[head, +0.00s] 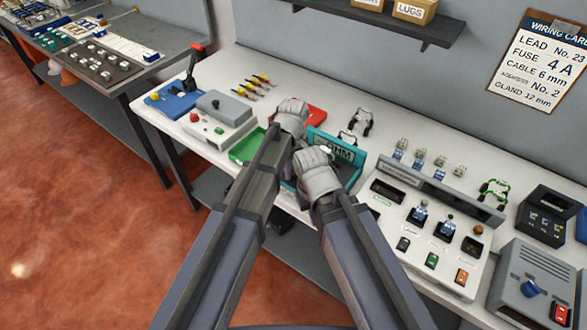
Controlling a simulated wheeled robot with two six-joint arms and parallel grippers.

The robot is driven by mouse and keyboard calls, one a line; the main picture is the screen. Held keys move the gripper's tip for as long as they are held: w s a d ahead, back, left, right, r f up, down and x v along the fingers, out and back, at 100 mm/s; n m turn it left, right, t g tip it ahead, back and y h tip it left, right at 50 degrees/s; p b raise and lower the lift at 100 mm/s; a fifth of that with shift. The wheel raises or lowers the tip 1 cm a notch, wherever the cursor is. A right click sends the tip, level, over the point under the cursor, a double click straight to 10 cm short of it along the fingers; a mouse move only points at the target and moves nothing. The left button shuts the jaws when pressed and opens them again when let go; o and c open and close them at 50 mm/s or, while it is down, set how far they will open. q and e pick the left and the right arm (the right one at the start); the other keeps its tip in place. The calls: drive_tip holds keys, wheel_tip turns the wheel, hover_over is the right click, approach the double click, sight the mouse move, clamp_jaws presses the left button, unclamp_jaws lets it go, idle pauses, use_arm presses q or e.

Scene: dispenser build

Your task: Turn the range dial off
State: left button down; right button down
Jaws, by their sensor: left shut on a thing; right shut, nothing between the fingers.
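The teal meter (345,150), with a dark screen reading "OHM", stands on the white bench behind my grippers. Its lower face is mostly covered by my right gripper and arms, so I cannot see the range dial. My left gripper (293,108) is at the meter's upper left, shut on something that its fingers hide. My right gripper (312,158) is shut and empty, in front of the meter's face. I cannot tell whether it touches the meter.
A green tray (247,147) and a grey box with a red button (220,112) lie left. A red item (316,115) is behind. A white switch panel (395,220) and a grey box with a blue knob (525,258) stand right. A shelf (385,22) hangs above.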

use_arm(q)
drive_tip(key=n, duration=0.5)
drive_tip(key=shift+n, duration=0.3)
drive_tip(key=n, duration=0.5)
drive_tip(key=shift+n, duration=0.4)
drive_tip(key=shift+c, duration=2.2)
unclamp_jaws()
drive_tip(key=shift+r, duration=0.1)
wheel_tip(320, 180, up, 8)
drive_tip(key=p, duration=0.8)
drive_tip(key=shift+f, duration=0.2)
